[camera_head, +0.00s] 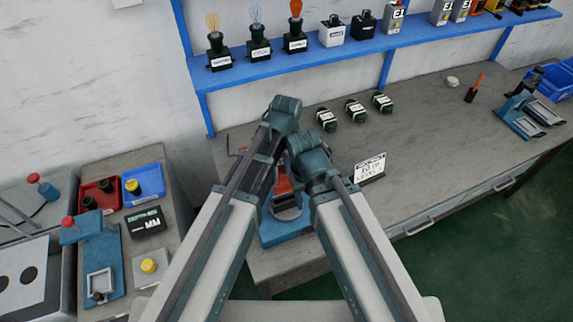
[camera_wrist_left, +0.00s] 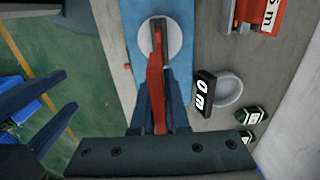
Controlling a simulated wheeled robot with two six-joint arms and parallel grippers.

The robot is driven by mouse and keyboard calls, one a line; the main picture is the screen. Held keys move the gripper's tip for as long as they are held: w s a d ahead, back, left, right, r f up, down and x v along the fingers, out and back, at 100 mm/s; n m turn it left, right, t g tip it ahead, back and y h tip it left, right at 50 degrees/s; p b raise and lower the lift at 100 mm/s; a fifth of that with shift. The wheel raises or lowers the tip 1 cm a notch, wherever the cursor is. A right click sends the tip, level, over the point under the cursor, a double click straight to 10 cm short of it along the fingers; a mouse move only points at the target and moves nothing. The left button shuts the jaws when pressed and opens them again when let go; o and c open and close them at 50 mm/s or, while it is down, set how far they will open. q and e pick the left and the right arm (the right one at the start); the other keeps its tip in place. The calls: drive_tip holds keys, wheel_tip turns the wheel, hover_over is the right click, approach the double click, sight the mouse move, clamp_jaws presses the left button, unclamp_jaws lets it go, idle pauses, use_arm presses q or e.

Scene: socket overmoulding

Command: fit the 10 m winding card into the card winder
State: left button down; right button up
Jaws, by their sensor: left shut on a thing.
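The card winder is a blue base (camera_wrist_left: 137,50) with a pale round disc (camera_wrist_left: 174,42) and a dark slotted holder (camera_wrist_left: 159,24) on it. In the head view its blue base (camera_head: 270,236) shows between my arms. My left gripper (camera_wrist_left: 157,82) is shut on a red winding card (camera_wrist_left: 155,62), seen edge-on. The card's far end is at the dark holder over the disc; I cannot tell how deep it sits. Its label is not readable. My right gripper (camera_wrist_left: 76,93) shows at the left of the wrist view, fingers apart, with nothing between them.
A black sign (camera_wrist_left: 203,93) and a grey round dish (camera_wrist_left: 228,92) stand right of the winder. A red piece marked "m" (camera_wrist_left: 268,15) is at the top right. Green-black parts (camera_head: 355,110) lie behind. A white-faced sign (camera_head: 370,167) stands at right.

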sight(286, 191)
use_arm(q)
drive_tip(key=shift+f+b, duration=1.4)
drive_tip(key=shift+f, duration=0.35)
drive_tip(key=shift+f+b, duration=2.95)
drive_tip(key=shift+b, duration=0.05)
drive_tip(key=c, duration=0.8)
unclamp_jaws()
drive_tip(key=shift+c, duration=0.2)
drive_tip(key=shift+r, duration=0.15)
wheel_tip(286, 191, up, 14)
drive_tip(key=p, duration=1.4)
drive_tip(key=shift+f, duration=0.2)
